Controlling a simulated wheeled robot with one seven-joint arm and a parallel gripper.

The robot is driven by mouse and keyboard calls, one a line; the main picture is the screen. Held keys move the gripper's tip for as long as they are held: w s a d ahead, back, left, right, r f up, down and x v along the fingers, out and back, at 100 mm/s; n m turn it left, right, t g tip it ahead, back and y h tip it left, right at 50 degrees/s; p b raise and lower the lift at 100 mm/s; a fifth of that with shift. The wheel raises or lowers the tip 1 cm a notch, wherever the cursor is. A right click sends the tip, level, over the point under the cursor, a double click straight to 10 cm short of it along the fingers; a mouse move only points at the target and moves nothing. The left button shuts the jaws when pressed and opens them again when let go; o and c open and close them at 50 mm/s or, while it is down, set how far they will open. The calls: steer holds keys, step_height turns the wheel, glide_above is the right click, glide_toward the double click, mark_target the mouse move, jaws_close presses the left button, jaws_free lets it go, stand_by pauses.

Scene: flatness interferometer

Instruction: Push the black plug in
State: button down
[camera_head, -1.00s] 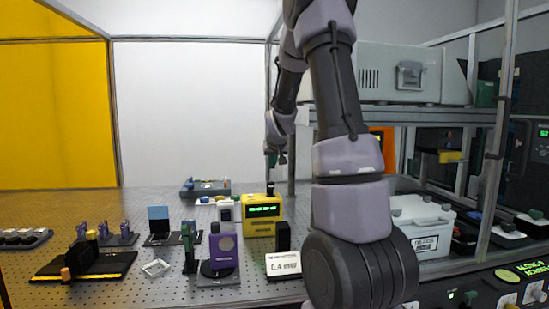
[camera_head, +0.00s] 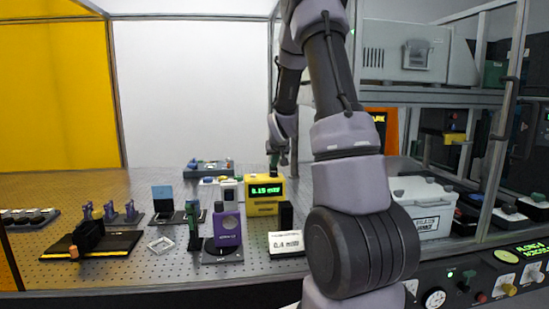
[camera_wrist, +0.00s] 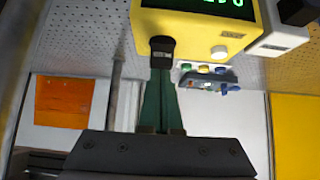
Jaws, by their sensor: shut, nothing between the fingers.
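The yellow box (camera_head: 264,208) with a green lit display stands on the perforated table in the middle. In the wrist view, which shows the scene upside down, the yellow box (camera_wrist: 180,32) fills the upper part. The black plug (camera_wrist: 162,48) is at the top of this box, close against its casing. My gripper (camera_wrist: 162,70) has its green fingers together, with nothing between them, and their tips meet the plug's end. In the head view my gripper (camera_head: 274,170) points down right above the box, and the plug is hardly visible there.
A white unit (camera_head: 229,193) stands just left of the yellow box, and a black post (camera_head: 286,215) stands in front of it at right. A purple device (camera_head: 227,224) is nearer. A white lidded case (camera_head: 422,206) stands at right under a shelf.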

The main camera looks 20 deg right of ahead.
steer(key=shift+s+f, duration=0.15)
steer(key=shift+f, duration=0.15)
steer(key=shift+r, duration=0.4)
step_height(320, 180, up, 3)
steer(key=shift+r, duration=0.2)
steer(key=s+a+r+y, duration=0.1)
steer(key=s+a+r, duration=0.35)
steer(key=s, duration=0.25)
steer(key=s+a+r+m+y, duration=0.1)
steer(key=s+a+r, duration=0.2)
steer(key=s+r, duration=0.35)
steer(key=s+a+r+y, duration=0.1)
steer(key=s+a+r, duration=0.25)
steer(key=s, duration=0.55)
steer(key=s+a+g+y, duration=0.1)
steer(key=s+a, duration=0.7)
steer(key=s, duration=0.5)
steer(key=shift+s+g+y, duration=0.25)
steer(key=shift+g+y, duration=0.05)
